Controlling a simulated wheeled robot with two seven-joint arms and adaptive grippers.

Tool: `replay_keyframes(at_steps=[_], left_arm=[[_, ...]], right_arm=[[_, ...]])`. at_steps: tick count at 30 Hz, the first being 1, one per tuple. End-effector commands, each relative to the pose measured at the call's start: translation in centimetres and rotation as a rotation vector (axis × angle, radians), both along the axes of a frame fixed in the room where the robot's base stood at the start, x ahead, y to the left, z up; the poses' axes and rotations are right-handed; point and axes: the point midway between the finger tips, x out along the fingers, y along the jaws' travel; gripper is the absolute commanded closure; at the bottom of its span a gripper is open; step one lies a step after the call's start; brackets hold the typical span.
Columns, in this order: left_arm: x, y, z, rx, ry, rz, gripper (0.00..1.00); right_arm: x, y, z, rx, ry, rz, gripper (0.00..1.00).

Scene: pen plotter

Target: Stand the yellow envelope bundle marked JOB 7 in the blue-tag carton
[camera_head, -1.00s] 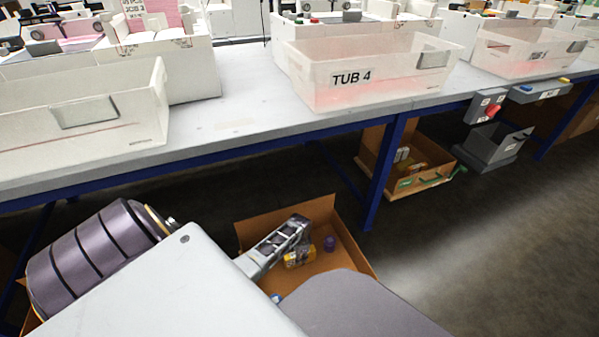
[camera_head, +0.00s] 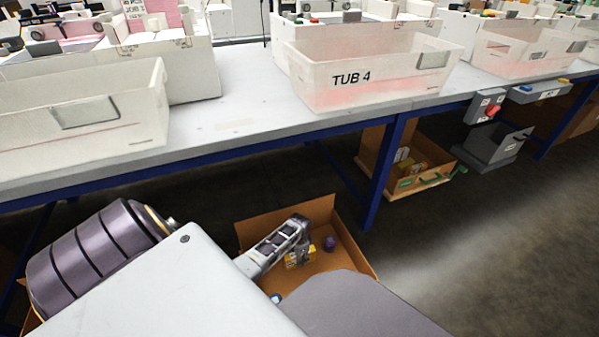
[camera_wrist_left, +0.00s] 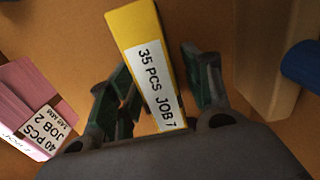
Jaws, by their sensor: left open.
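The yellow envelope bundle (camera_wrist_left: 150,65) has a white label reading 35 PCS JOB 7 in the left wrist view. It lies between the two fingers of my left gripper (camera_wrist_left: 158,85), which is open with a finger on each side of it. In the head view my left gripper (camera_head: 297,228) is down inside a brown carton (camera_head: 345,220) on the floor, and a yellow patch (camera_head: 300,258) shows beside it. My right gripper is not in view.
A pink bundle (camera_wrist_left: 36,108) marked JOB 2 and a blue round object (camera_wrist_left: 302,65) flank the gripper. A purple object (camera_head: 330,243) lies in the carton. A green-tagged carton (camera_head: 440,180) stands under the table (camera_head: 235,125), which holds TUB 4 (camera_head: 365,72).

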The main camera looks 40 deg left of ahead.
Motion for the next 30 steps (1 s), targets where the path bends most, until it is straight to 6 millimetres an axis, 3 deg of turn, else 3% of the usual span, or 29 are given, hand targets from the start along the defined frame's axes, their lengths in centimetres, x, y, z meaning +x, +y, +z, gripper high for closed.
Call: replay_keyframes(at_steps=[23,30], left_arm=[[0.0,0.0,6.1,0.000,0.000,0.000,0.50],[0.0,0.0,8.2,0.000,0.000,0.000,0.50]], right_arm=[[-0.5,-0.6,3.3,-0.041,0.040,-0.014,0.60],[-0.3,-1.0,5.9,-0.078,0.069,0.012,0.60]])
